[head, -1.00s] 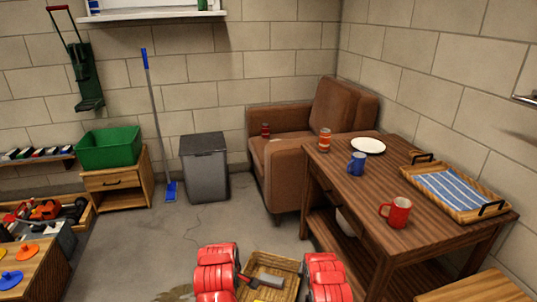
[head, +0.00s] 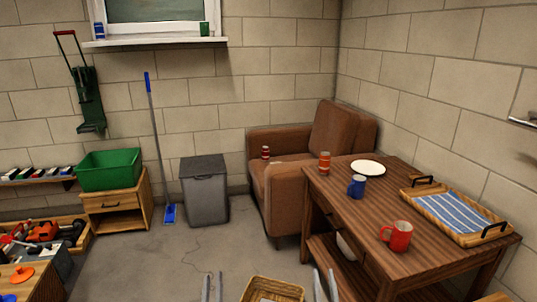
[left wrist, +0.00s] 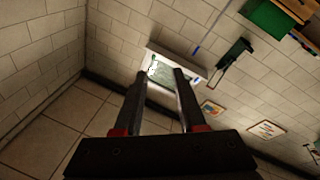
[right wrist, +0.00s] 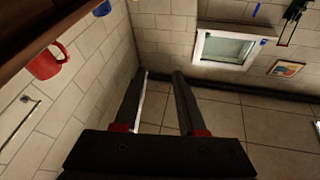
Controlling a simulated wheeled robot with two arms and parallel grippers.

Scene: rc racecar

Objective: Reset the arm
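My left gripper (head: 212,287) shows at the bottom edge of the head view as two grey fingers pointing up. In the left wrist view my left gripper (left wrist: 161,75) is open with nothing between its fingers. My right gripper (head: 326,286) shows at the bottom edge, further right, also as two upright fingers. In the right wrist view my right gripper (right wrist: 160,74) is open and empty. Both grippers are apart from any object. The rest of both arms is below the head view's edge.
A wooden table (head: 345,203) stands at the right with a red mug (head: 397,236), blue mug (head: 357,186), can (head: 324,164), plate (head: 367,167) and tray (head: 478,238). A wicker basket (head: 272,287) is at bottom centre. The floor (head: 150,255) ahead is clear.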

